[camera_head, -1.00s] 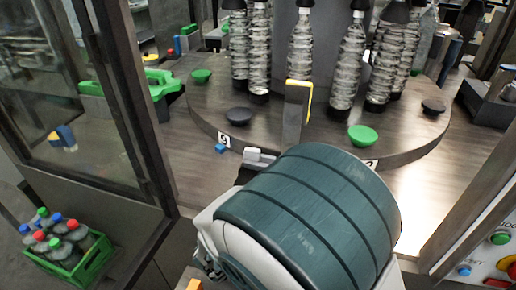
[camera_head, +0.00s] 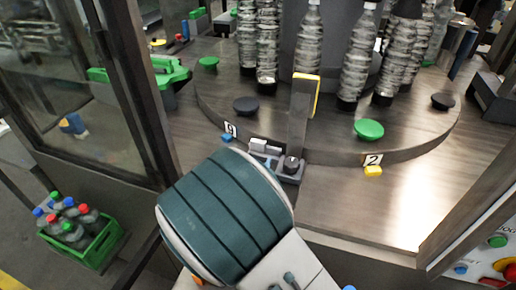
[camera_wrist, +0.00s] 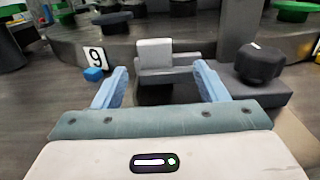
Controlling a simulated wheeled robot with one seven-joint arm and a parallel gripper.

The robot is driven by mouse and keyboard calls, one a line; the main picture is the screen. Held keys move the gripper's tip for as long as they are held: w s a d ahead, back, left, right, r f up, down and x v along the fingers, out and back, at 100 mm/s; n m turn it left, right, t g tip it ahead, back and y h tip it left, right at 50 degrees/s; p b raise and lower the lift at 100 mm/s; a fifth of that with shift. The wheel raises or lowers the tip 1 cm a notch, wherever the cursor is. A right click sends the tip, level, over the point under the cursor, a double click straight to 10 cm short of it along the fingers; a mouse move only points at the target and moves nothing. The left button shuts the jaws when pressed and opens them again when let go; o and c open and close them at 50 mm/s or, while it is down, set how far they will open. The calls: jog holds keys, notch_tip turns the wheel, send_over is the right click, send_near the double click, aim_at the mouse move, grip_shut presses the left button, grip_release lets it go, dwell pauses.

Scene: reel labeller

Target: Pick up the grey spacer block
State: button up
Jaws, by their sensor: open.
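The grey spacer block (camera_wrist: 155,54) appears as a pale, stepped block in the wrist view. It lies ahead of and between the blue fingertips of my gripper (camera_wrist: 160,78). The gripper is open, and I see no clear contact with either finger. The block's lower front is shaded. In the head view the pale block (camera_head: 258,145) shows beyond my arm's teal-striped link, which hides most of the gripper.
A dark knob on a grey base (camera_wrist: 260,65) stands close right of the block. A small blue block (camera_wrist: 93,74) lies left, below the 9 sign. The turntable edge (camera_head: 330,155) rises behind, carrying bottles (camera_head: 357,60). A yellow block (camera_head: 373,171) lies by the 2 sign.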

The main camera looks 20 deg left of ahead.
aim_at(257, 147)
jog(key=w, duration=0.2)
jog(key=w+a+p, duration=0.1)
jog(key=shift+w+r, duration=0.2)
jog(key=shift+w, duration=0.15)
jog(key=shift+w+a+f+p, duration=0.1)
jog(key=shift+w+p, duration=0.2)
jog(key=shift+w, duration=0.15)
jog(key=c, duration=1.2)
jog(key=shift+o, duration=0.2)
